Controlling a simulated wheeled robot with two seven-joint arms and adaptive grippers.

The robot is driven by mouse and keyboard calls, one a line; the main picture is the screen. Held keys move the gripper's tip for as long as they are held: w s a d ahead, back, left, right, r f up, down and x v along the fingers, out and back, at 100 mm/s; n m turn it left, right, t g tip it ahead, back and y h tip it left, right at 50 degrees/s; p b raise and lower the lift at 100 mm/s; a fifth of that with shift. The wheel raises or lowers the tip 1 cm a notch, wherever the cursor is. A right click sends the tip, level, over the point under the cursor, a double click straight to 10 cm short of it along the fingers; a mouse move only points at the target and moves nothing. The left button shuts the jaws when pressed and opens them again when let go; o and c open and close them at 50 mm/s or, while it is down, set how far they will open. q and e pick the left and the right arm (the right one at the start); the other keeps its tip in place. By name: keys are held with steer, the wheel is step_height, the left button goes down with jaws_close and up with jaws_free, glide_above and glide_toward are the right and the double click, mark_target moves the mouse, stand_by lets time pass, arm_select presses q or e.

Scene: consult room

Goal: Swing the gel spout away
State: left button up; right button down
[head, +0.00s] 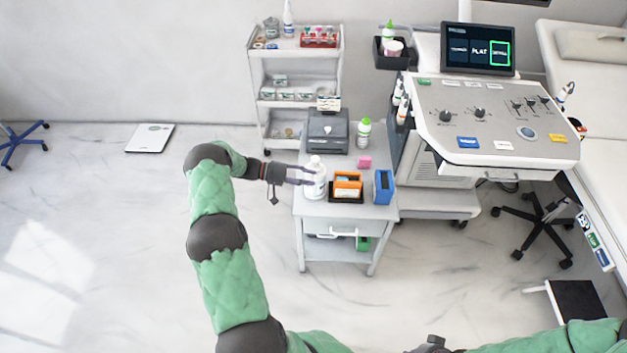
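A white pump bottle (317,187), likely the gel bottle, stands upright at the left edge of the small grey cart's top (345,210). Its pump head is at the top; which way the spout points is too small to tell. My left gripper (309,176) reaches in from the left at the height of the bottle's upper part. Its two dark fingers are apart, with the tips at the bottle's left side. I cannot tell whether they touch it.
An ultrasound console (490,120) stands to the right.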

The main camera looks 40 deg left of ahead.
arm_select(q)
steer(key=v, duration=0.9)
steer(key=shift+a, duration=0.2)
steer(key=shift+s+r, duration=0.1)
steer(key=shift+s, duration=0.05)
